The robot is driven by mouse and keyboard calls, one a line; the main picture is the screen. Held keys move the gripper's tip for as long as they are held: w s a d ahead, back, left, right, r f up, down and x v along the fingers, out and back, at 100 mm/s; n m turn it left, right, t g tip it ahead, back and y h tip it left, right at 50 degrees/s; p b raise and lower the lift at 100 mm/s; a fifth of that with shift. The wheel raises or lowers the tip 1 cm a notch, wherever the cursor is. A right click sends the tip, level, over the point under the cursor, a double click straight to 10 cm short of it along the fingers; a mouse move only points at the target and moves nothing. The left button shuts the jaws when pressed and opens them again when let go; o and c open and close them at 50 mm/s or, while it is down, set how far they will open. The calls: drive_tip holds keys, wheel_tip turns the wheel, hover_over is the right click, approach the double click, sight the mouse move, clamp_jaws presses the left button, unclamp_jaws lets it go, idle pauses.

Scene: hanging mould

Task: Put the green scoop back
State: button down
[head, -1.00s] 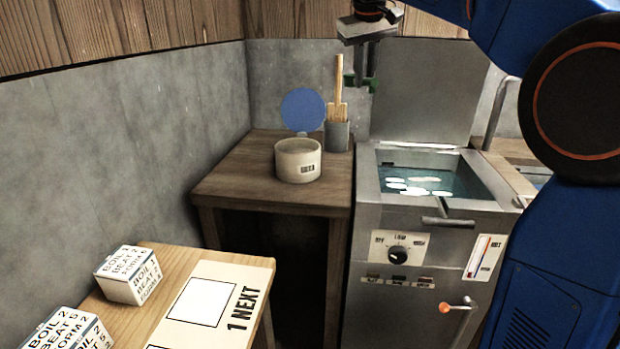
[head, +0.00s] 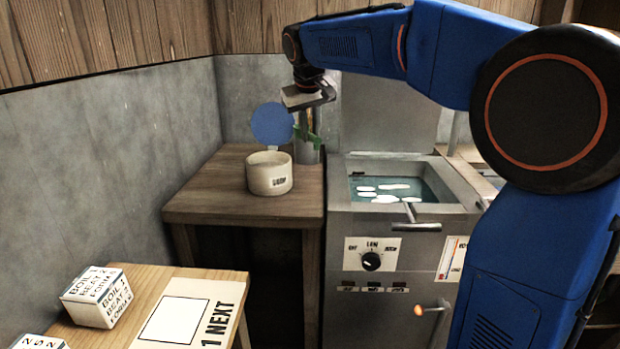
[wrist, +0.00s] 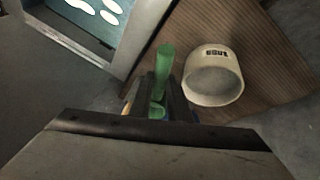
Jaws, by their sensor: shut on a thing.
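My gripper (head: 309,122) is shut on the green scoop (head: 315,140) at the back right of the wooden side table (head: 190,200). In the wrist view, the green scoop (wrist: 164,62) sticks out from between the fingers. The grey holder (head: 306,155), with a pale wooden tool (head: 310,114) in it, is directly below or behind the gripper in the head view. I cannot tell whether the scoop is inside the holder or in front of it. The cream pot (head: 268,177) stands left of the gripper, open at the top; it also shows in the wrist view (wrist: 212,84).
A round blue lid (head: 272,123) stands up behind the pot. A metal vat (head: 395,222) with pale pieces in water is at the right, its raised panel (head: 385,115) behind it. A front table (head: 245,280) holds printed boxes (head: 96,296). Walls close off the back and left.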

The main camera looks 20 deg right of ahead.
wheel_tip(320, 180, down, 14)
idle(0.6)
drive_tip(key=shift+f, duration=0.1)
drive_tip(key=c, duration=1.7)
unclamp_jaws()
drive_tip(key=shift+o, duration=0.2)
drive_tip(key=v, duration=1.2)
drive_tip(key=s+d+f, duration=0.3)
drive_tip(key=s, duration=0.6)
drive_tip(key=s+d+f, duration=0.3)
drive_tip(key=s, duration=0.6)
drive_tip(key=s+d+f, duration=0.1)
drive_tip(key=s+f, duration=0.5)
drive_tip(key=s, duration=0.3)
drive_tip(key=s+d+f+m+y, duration=0.1)
drive_tip(key=s+f, duration=0.6)
drive_tip(key=s, duration=0.2)
drive_tip(key=shift+d+m+y, duration=0.3)
drive_tip(key=shift+d, duration=0.05)
